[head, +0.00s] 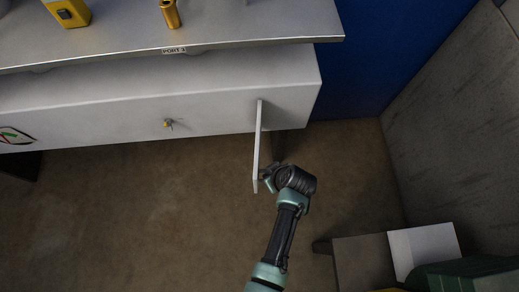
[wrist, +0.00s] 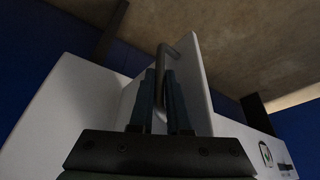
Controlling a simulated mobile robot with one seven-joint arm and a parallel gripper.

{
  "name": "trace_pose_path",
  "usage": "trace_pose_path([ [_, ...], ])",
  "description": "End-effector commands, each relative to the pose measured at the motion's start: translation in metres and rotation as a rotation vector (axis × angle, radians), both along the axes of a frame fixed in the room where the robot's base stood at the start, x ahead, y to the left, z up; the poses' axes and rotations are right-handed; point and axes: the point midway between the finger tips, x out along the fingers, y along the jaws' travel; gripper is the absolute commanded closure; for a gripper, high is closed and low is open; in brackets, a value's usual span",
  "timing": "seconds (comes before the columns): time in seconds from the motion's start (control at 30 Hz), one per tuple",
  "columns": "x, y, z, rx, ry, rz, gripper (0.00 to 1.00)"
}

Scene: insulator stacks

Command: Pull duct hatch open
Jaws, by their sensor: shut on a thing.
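The duct hatch (head: 257,148) is a thin white panel, seen nearly edge-on in the head view. It stands swung out from the front of the long white duct (head: 90,98), near the duct's right end. In the wrist view the hatch (wrist: 197,85) rises behind my fingers, with a bent metal handle (wrist: 163,54) on its face. My gripper (head: 268,178) is at the hatch's outer end in the head view. In the wrist view my gripper (wrist: 160,88) is shut on the handle, which passes between the two dark fingers. The opening behind the hatch is mostly hidden.
A small yellow-tipped knob (head: 167,124) sticks out of the duct front. A concrete wall (head: 450,120) and a low box with a white top (head: 424,247) stand at right. The brown floor (head: 140,220) is clear at left.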

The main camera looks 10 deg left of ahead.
Motion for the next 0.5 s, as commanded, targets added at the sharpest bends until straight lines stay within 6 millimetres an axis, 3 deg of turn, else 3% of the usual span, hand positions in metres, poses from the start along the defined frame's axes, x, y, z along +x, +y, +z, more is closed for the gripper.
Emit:
trace_pose_path([
  [0.2,0.008,-0.014,0.0,0.003,-0.002,-0.006,1.0],
  [0.5,0.01,-0.019,0.0,0.002,-0.001,-0.004,1.0],
])
